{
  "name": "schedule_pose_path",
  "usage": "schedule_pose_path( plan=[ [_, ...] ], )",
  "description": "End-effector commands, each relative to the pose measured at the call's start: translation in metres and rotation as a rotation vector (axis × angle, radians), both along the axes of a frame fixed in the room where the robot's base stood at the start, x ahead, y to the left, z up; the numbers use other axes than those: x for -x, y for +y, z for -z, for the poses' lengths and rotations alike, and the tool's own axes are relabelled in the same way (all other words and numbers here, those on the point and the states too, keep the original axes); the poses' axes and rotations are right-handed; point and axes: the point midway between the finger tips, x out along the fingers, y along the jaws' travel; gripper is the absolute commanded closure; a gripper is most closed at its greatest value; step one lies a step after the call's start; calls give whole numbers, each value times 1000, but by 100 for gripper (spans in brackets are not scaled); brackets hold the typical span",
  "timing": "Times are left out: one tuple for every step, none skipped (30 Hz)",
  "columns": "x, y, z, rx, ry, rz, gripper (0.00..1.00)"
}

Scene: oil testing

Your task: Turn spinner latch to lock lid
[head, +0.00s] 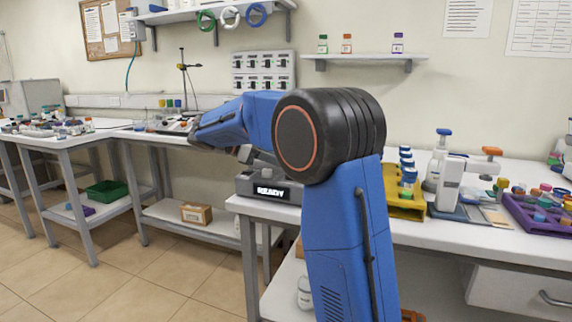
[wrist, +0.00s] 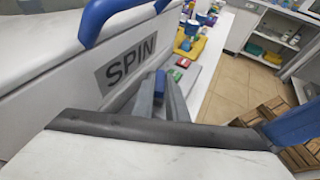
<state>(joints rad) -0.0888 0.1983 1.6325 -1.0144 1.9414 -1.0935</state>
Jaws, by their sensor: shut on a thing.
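The spinner (wrist: 70,75) fills the left of the wrist view as a white body with a grey SPIN label (wrist: 126,62). A blue handle (wrist: 92,22) arches over its top edge. My gripper (wrist: 160,92) has its grey fingers closed around a small blue piece, the spinner latch (wrist: 160,80), beside the SPIN label. Most of the latch is hidden between the fingers, so I cannot tell its angle. The lid's seam is not clear. In the head view, a dark grey unit with a READY display (head: 270,191) shows behind my blue arm, which hides my gripper.
A yellow rack (head: 405,202) with blue-capped items and a purple tray (head: 540,215) stand on the right bench. A side bench (head: 75,138) holds many small items at the left. Tiled floor (head: 135,285) is open at the lower left.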

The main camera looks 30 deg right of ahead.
Motion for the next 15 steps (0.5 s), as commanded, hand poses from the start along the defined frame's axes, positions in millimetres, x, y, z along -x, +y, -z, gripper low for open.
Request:
schedule_pose_path(
  plan=[
    [-1,0,0,0,-1,17,100],
    [-1,0,0,0,0,27,100],
    [-2,0,0,0,0,38,100],
    [-2,0,0,0,0,45,100],
    [-2,0,0,0,0,52,100],
    [-2,0,0,0,0,58,100],
    [-2,0,0,0,0,64,100],
    [-2,0,0,0,1,67,100],
    [-2,0,0,0,0,70,100],
    [-2,0,0,0,0,73,100],
    [-2,0,0,-1,0,74,100],
    [-2,0,0,-1,-1,75,100],
    [-2,0,0,-1,-1,75,100],
    [-2,0,0,-1,-1,75,100],
    [-2,0,0,-1,-1,75,100]
  ],
)
